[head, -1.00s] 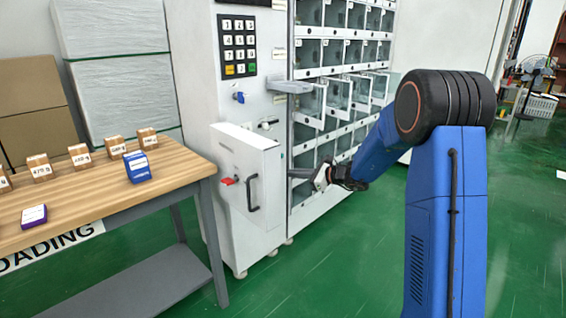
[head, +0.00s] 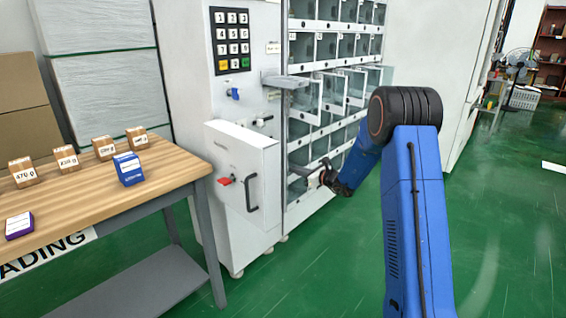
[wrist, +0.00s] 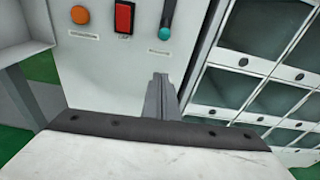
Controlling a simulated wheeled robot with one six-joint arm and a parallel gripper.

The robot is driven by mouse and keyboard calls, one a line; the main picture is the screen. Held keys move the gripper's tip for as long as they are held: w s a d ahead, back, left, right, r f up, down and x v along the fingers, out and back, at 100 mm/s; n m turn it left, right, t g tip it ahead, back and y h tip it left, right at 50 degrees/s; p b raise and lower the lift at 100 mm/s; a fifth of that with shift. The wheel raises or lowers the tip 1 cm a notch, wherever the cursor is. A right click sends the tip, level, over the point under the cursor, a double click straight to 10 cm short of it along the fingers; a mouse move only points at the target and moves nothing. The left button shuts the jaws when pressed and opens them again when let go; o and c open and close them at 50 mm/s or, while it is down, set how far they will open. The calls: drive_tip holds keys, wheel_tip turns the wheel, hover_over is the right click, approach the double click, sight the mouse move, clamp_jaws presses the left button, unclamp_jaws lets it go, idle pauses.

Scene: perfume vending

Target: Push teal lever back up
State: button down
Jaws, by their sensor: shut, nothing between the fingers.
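In the head view my gripper (head: 308,174) is beside the right side of the vending machine (head: 240,155). I cannot make out the teal lever there.
An orange button (wrist: 80,15) and a red switch (wrist: 124,17) sit left of the lever. Clear-fronted compartments (head: 330,95) stand right of the machine front, some doors open. A wooden table (head: 110,200) with boxes stands left.

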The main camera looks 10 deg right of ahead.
drive_tip(key=w+a+r, duration=0.2)
drive_tip(key=w+a, duration=0.3)
drive_tip(key=w, duration=0.2)
drive_tip(key=shift+a+r, duration=0.2)
idle(0.4)
